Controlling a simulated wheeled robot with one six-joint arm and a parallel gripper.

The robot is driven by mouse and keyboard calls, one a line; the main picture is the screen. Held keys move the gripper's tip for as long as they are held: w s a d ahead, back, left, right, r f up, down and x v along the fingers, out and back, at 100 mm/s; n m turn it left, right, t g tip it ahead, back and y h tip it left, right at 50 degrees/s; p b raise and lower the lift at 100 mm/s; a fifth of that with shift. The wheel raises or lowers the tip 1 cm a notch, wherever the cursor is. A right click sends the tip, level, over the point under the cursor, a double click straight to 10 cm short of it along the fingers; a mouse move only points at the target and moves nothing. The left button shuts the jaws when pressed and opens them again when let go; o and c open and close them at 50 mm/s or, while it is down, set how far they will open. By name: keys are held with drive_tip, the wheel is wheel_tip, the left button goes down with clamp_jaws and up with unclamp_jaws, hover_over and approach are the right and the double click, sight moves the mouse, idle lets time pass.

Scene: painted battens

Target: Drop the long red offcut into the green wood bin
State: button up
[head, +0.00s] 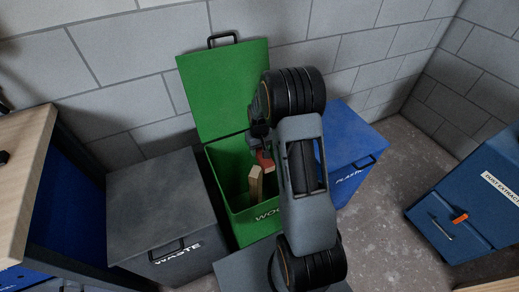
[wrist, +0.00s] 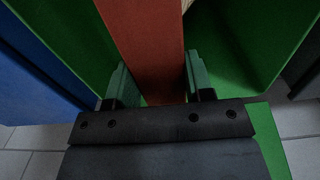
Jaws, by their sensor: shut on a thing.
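The green wood bin (head: 227,209) stands against the wall with its lid (head: 221,85) raised open. My gripper (wrist: 155,82) is shut on the long red offcut (wrist: 148,40), whose red face fills the space between the green finger pads in the wrist view. The red offcut also shows small in the head view (head: 266,160), at the bin's opening, partly hidden by my arm. In the wrist view the green bin walls (wrist: 245,45) lie on both sides of the offcut. I cannot tell how far its lower end reaches into the bin.
A bare wooden piece (head: 256,184) stands up inside the green bin. The grey waste bin (head: 160,190) is shut on the left. The blue plastic bin (head: 347,140) is shut on the right. A workbench (head: 22,165) is far left, and a blue dust extractor (head: 475,205) far right.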

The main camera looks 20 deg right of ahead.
drive_tip(key=shift+f+b, duration=1.5)
drive_tip(key=shift+f, duration=0.85)
drive_tip(key=o, duration=1)
drive_tip(key=shift+o, duration=0.2)
drive_tip(key=shift+r, duration=0.1)
wheel_tip(320, 180, up, 14)
drive_tip(key=shift+f+p, duration=0.15)
drive_tip(key=shift+p, duration=1)
